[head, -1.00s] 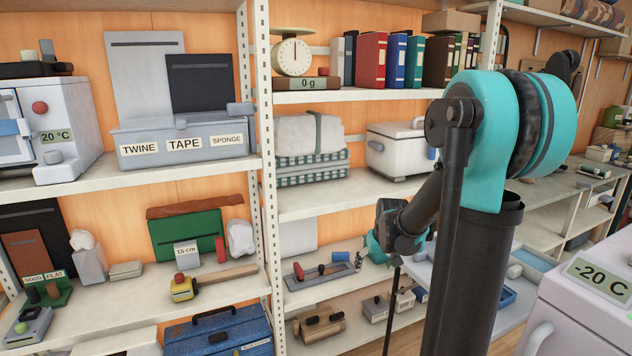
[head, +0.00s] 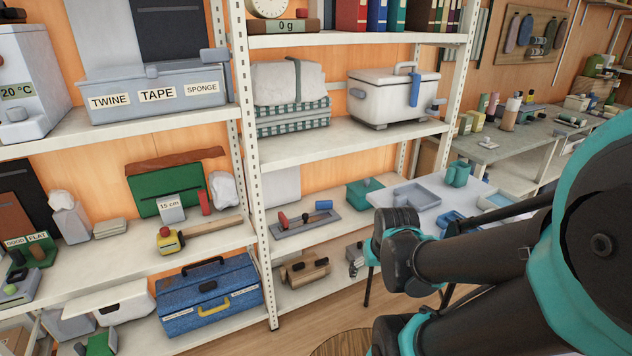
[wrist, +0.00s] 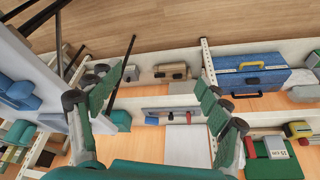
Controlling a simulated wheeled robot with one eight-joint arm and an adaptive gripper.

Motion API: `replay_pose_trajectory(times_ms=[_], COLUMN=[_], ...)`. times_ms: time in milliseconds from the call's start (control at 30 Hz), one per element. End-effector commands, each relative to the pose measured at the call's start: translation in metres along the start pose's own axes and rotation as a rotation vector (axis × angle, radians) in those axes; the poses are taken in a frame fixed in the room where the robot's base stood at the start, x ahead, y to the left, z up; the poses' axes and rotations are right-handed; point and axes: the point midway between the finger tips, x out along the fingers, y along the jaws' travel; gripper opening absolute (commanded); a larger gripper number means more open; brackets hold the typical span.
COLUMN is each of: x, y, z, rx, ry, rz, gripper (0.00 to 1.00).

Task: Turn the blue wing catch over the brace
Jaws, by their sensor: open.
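A blue catch (head: 414,88), the likely wing catch, hangs on the front right of a white lidded box (head: 376,105) on the middle shelf. It looks upright, its long side vertical. A grey arched handle (head: 405,67) rises from the lid. I cannot tell which part is the brace. My gripper shows in the wrist view (wrist: 167,65), its two green-padded fingers spread wide with nothing between them. It is away from the box, which I cannot make out in the wrist view. In the head view, the end of my arm is low and right of the box.
Bare shelf (head: 335,142) lies in front. Below are a tray with tools (head: 306,222) and a blue toolbox (head: 208,293).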

Motion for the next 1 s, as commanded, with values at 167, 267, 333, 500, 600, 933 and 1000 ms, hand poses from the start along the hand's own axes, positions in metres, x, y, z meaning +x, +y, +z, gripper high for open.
replay_pose_trajectory(times_ms=[167, 267, 333, 500, 600, 933, 1000], x=[0.0, 0.0, 0.0, 0.002, 0.006, 0.048, 0.062], y=[0.0, 0.0, 0.0, -0.002, -0.003, -0.011, -0.014], z=[0.0, -0.001, -0.005, -0.045, -0.083, -0.204, -0.228], rx=[0.0, 0.0, -0.001, -0.004, -0.006, -0.015, -0.017], ry=[0.0, 0.0, 0.0, 0.002, 0.003, 0.008, 0.009], rz=[0.0, 0.0, 0.0, -0.001, -0.002, -0.005, -0.005], gripper=[0.78, 0.85, 0.94, 0.97, 0.97, 0.97, 0.97])
